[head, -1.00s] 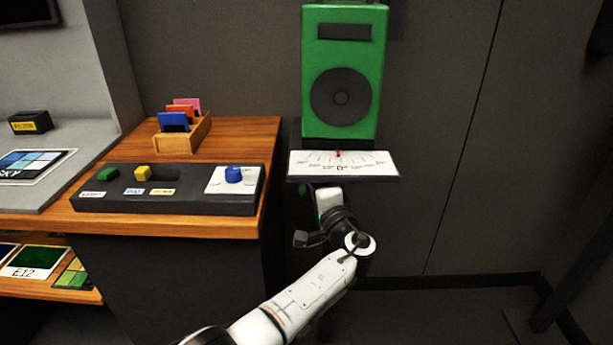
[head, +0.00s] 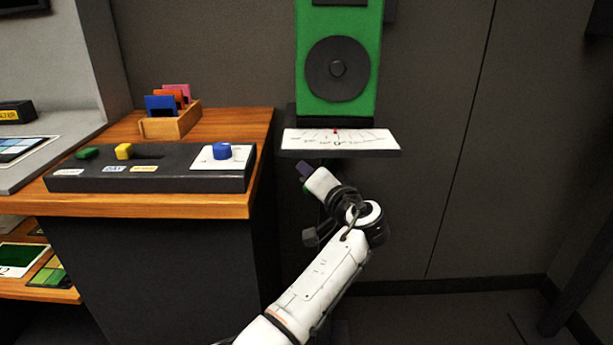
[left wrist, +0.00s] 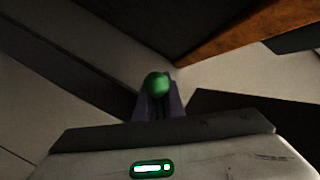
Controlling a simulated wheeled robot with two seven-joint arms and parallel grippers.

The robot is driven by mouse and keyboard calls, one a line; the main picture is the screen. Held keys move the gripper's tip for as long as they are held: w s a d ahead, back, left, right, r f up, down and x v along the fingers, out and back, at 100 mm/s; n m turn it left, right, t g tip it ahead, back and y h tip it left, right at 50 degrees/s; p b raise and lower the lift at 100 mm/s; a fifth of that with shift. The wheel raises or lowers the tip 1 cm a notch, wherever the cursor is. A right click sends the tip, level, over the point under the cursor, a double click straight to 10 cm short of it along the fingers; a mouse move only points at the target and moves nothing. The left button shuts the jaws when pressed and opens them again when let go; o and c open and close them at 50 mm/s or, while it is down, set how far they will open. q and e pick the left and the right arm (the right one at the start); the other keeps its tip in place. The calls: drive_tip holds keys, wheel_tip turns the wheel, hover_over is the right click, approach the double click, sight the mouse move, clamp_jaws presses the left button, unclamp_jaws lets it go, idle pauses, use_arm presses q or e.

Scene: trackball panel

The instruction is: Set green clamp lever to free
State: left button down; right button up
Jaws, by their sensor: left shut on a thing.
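The green clamp lever shows in the left wrist view as a round green knob (left wrist: 157,84) between the purple fingers. My left gripper (left wrist: 158,100) is shut on this knob. In the head view my left gripper (head: 304,170) is below the white scale plate (head: 340,139), its fingers pointing up and to the left. The lever's knob cannot be made out in the head view, and its arm and any free or locked marking are not readable. My right gripper is not in view.
A green panel with a black round dial (head: 337,69) stands above the scale plate. To the left, a wooden counter (head: 150,205) holds a dark slider box (head: 75,181) with a blue knob (head: 222,151) and a wooden card holder (head: 170,126).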

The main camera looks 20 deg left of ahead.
use_arm(q)
drive_tip(key=shift+f, duration=0.1)
drive_tip(key=c, duration=1.8)
unclamp_jaws()
drive_tip(key=shift+c, duration=0.2)
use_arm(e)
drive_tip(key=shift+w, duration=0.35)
